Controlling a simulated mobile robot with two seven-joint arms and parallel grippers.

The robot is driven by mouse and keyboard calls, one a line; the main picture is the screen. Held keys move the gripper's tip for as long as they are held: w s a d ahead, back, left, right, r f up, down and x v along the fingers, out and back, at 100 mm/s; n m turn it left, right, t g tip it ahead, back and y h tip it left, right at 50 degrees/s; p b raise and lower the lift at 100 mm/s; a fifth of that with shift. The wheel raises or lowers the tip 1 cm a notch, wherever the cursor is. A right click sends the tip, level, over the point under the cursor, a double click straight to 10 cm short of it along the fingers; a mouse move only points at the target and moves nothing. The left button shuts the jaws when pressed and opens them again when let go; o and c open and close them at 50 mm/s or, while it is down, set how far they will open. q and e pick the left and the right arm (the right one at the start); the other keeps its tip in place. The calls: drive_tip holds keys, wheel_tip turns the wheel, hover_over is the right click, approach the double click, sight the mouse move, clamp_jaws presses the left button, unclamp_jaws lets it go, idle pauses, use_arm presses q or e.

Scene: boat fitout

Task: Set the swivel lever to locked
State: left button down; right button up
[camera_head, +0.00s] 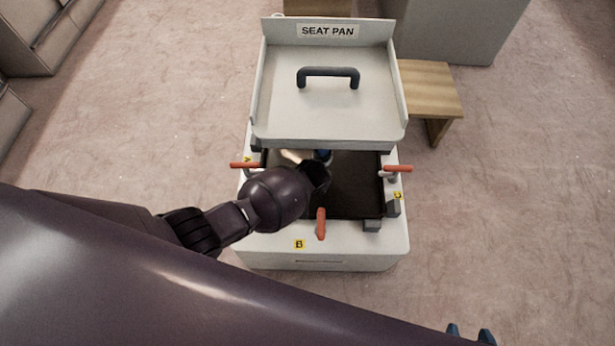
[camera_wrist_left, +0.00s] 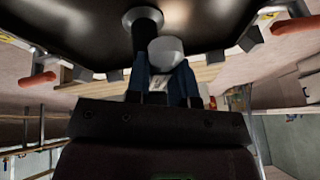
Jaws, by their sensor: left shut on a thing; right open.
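My left arm reaches into the dark opening of the seat base (camera_head: 345,262), below the tipped-back seat pan. In the left wrist view the blue fingers of my left gripper (camera_wrist_left: 166,82) are shut on a pale, rounded end, apparently the swivel lever (camera_wrist_left: 166,52). It is beside a dark post with a round flange. The lever's setting and any lock mark cannot be read. My right gripper (camera_head: 470,334) is open and empty at the bottom edge.
The seat pan (camera_head: 285,105) with a dark handle stands behind the opening. Red-handled latches A (camera_head: 245,165), B (camera_head: 321,224) and C (camera_head: 398,168) sit around the rim. A wooden bench (camera_head: 430,85) is at the right. Carpet is free on both sides.

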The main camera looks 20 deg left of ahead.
use_arm(q)
drive_tip(key=shift+d, duration=0.2)
use_arm(e)
drive_tip(key=shift+s+f, duration=0.1)
drive_tip(key=shift+s, duration=0.05)
use_arm(q)
drive_tip(key=c, duration=1)
unclamp_jaws()
drive_tip(key=shift+o, duration=0.2)
drive_tip(key=shift+r+p, duration=0.3)
drive_tip(key=shift+r, duration=0.15)
drive_tip(key=p+v, duration=0.4)
drive_tip(key=v, duration=0.6)
drive_tip(key=shift+s+p, duration=0.15)
drive_tip(key=shift+p, duration=0.2)
use_arm(e)
drive_tip(key=shift+t, duration=0.3)
drive_tip(key=r, duration=0.5)
drive_tip(key=shift+w+a, duration=0.2)
drive_tip(key=shift+w, duration=0.15)
use_arm(q)
drive_tip(key=shift+d+f, duration=0.1)
drive_tip(key=shift+f, duration=0.05)
use_arm(e)
drive_tip(key=shift+w+r, duration=0.1)
